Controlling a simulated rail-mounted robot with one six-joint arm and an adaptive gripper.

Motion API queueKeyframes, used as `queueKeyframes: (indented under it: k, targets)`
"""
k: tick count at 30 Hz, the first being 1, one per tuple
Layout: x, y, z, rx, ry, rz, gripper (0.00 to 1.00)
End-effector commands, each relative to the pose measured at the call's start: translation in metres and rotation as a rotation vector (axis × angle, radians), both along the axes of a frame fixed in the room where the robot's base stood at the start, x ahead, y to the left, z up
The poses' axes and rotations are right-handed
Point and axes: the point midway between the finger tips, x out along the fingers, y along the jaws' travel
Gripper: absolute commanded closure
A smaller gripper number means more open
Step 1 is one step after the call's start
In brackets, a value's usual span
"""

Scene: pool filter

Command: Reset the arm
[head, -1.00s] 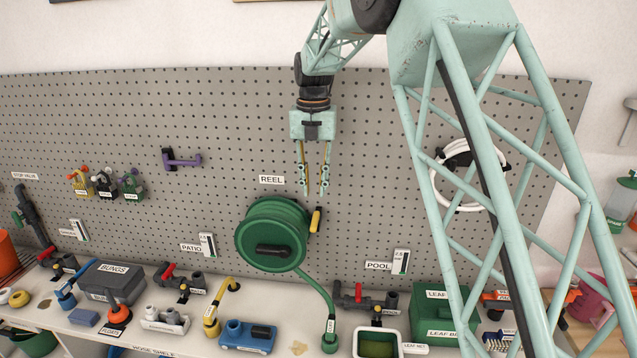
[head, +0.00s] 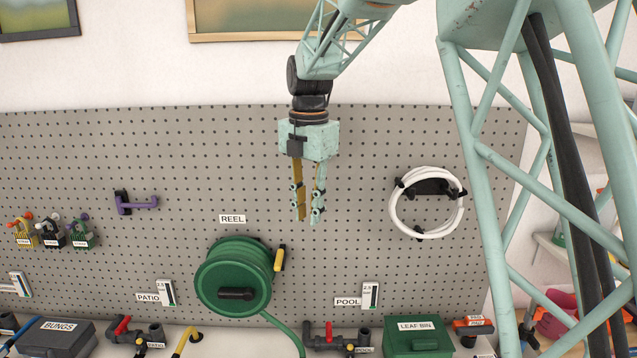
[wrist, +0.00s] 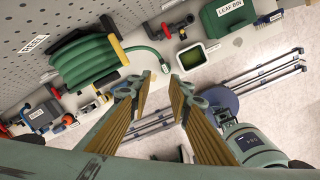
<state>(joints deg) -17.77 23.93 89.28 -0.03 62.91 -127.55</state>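My gripper (head: 308,217) hangs pointing down in front of the grey pegboard in the head view, above and to the right of the green hose reel (head: 234,278). Its two long fingers are apart, with nothing visible between them. In the wrist view my gripper (wrist: 162,72) also shows its ridged finger pads spread, with the floor and shelf edge seen beyond. The hose reel (wrist: 88,60) lies to the upper left there, clear of the fingers.
A white hose coil (head: 397,213) hangs right of my gripper. A purple handle (head: 140,204) is on the board at left. Below are the bungs box (head: 55,338), the leaf bin (head: 418,338) and valves. A green canister (wrist: 258,150) stands lower right in the wrist view.

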Motion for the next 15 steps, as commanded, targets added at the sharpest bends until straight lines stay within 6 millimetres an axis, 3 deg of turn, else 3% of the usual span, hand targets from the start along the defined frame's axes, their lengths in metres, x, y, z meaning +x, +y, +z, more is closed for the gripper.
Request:
queueKeyframes:
  k: [15]
  targets:
    - [-0.073, -0.062, 0.031, 0.047, -0.036, -0.428, 0.82]
